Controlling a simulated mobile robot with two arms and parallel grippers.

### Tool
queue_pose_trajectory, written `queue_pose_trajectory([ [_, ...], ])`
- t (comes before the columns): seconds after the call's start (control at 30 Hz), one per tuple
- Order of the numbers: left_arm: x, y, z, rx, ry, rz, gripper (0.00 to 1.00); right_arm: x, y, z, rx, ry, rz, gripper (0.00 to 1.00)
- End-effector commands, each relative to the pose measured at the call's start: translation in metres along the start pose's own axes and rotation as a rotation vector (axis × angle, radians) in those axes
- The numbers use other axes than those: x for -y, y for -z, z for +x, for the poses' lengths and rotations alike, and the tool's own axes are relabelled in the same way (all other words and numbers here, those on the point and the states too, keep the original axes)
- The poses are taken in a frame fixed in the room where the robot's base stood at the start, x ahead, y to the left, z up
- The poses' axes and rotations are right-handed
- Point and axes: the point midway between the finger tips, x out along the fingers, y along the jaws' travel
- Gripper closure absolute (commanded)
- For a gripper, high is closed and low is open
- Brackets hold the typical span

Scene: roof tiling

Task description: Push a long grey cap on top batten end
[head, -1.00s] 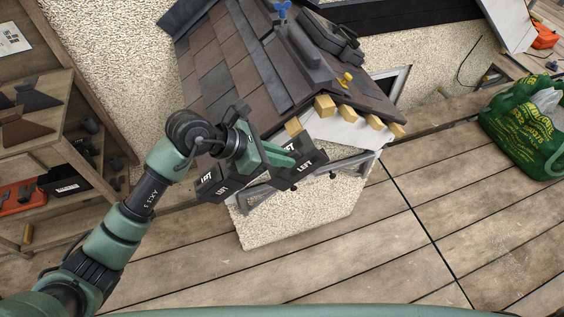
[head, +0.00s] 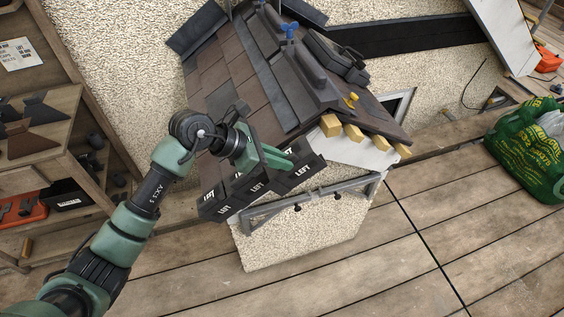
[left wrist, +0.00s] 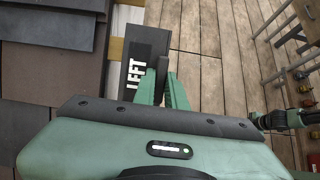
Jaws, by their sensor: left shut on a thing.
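My left gripper (head: 282,160) is shut on a dark grey cap (head: 305,174) marked LEFT, at the near gable edge of the small model roof (head: 232,75). In the left wrist view the cap (left wrist: 146,58) lies against the roof edge beside pale wood (left wrist: 117,48), with the fingers (left wrist: 162,85) on it. Several yellow batten ends (head: 330,125) stick out along the gable, right of the cap. Whether the cap sits fully on a batten end is hidden. More dark pieces marked LEFT (head: 226,210) run along the lower edge. My right gripper is not visible.
A grey metal bracket (head: 310,197) runs under the roof edge. A wooden shelf (head: 40,170) with dark parts stands at the left. A green bag (head: 525,150) sits on the deck at the right. The wooden deck (head: 400,260) in front is clear.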

Motion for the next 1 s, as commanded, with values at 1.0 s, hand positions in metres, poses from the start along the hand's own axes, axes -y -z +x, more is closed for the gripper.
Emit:
queue_pose_trajectory([
  [1.0,-0.0075,-0.0009,-0.0003,0.001,0.000,-0.001,1.00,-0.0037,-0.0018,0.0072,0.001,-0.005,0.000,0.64],
])
